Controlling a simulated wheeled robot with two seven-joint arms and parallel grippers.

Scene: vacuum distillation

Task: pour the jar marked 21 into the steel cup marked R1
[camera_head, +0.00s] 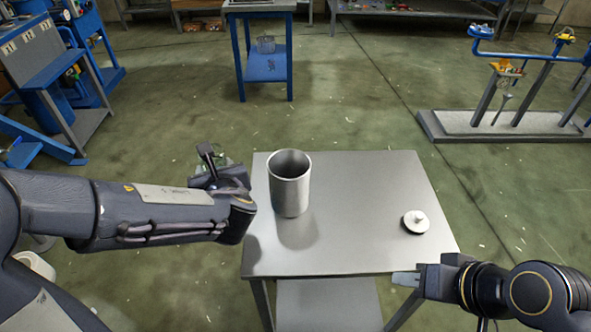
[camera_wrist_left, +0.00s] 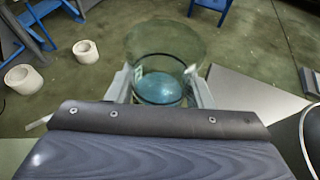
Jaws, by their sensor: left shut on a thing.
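The steel cup (camera_head: 290,190) stands upright and open on the left part of the small metal table; no R1 mark is readable. Part of its rim shows at the right edge of the left wrist view (camera_wrist_left: 312,135). My left gripper (camera_wrist_left: 162,88) is shut on a clear glass jar (camera_wrist_left: 165,42) with blue contents low inside. A pale label shows on the jar, but its number is not readable. In the head view my left gripper (camera_head: 212,165) is left of the cup and mostly hides the jar. My right gripper (camera_head: 405,279) is at the table's front right corner, its jaw gap unclear.
The metal table (camera_head: 350,245) is clear between the cup and a round white lid with a knob (camera_head: 415,222). A blue stand (camera_head: 265,65) is behind. Two white pots (camera_wrist_left: 85,52) (camera_wrist_left: 23,79) stand on the floor to the left.

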